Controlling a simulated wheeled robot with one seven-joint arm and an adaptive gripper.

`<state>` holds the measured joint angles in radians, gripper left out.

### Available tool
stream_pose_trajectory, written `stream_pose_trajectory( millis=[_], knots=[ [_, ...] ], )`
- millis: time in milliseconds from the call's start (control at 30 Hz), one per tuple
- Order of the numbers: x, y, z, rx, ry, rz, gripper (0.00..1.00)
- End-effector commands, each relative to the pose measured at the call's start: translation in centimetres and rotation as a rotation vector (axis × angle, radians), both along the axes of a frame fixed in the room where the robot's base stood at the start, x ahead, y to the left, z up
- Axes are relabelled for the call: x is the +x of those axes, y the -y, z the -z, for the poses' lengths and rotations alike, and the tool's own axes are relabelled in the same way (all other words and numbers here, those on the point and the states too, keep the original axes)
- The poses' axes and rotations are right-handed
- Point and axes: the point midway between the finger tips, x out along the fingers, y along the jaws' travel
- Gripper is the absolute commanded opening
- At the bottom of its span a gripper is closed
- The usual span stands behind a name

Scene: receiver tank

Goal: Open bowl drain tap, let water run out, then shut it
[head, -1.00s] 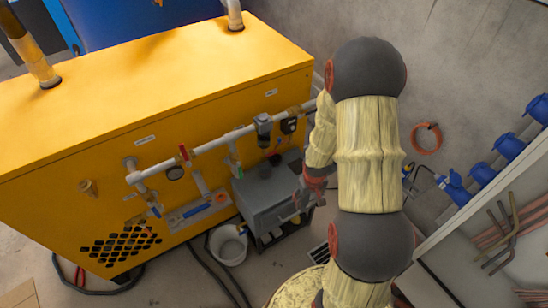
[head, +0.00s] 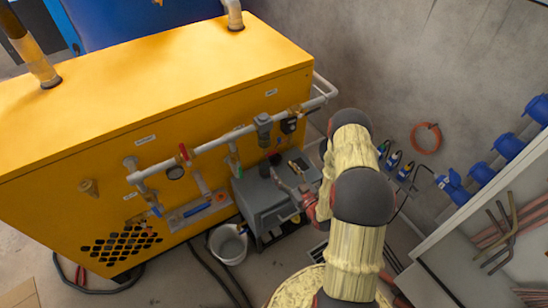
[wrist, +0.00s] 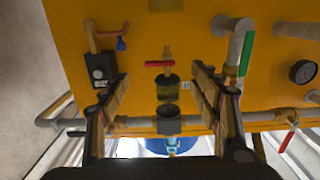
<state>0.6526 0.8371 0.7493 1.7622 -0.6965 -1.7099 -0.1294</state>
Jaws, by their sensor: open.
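The dark bowl (wrist: 168,88) hangs from the pipe run on the yellow machine. The wrist view shows it inverted, with the bowl above its pipe fitting. Its drain tap, with a red handle (wrist: 160,64) and brass tip, is at the bowl's end, turned crosswise. In the head view the bowl unit (head: 263,127) is on the pipe above the grey box. My gripper (wrist: 160,82) is open and empty, its fingers appearing on either side of the bowl and tap. It also shows in the head view (head: 290,181) above the grey box. I see no contact and no running water.
A grey box (head: 255,200) stands below the bowl, with a white bucket (head: 228,246) left of it. In the wrist view a black unit with a blue tap (wrist: 121,44) is left, and a green-handled valve (wrist: 247,52) and gauge (wrist: 303,72) are right.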

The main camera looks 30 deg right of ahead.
Motion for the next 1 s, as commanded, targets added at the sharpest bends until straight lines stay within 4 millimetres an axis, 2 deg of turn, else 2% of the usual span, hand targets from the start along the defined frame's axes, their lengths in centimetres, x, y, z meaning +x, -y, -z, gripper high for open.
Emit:
stream_pose_trajectory(
  millis=[167,533,700,1000],
  knots=[
    [1.5,0.0,-0.6,-0.004,0.025,0.000,0.62],
    [6.8,-0.2,-0.5,-0.003,0.022,0.000,0.62],
    [7.7,-0.2,-0.6,-0.003,0.021,0.001,0.62],
    [7.8,-0.2,-0.6,-0.002,0.021,0.002,0.60]
  ],
)
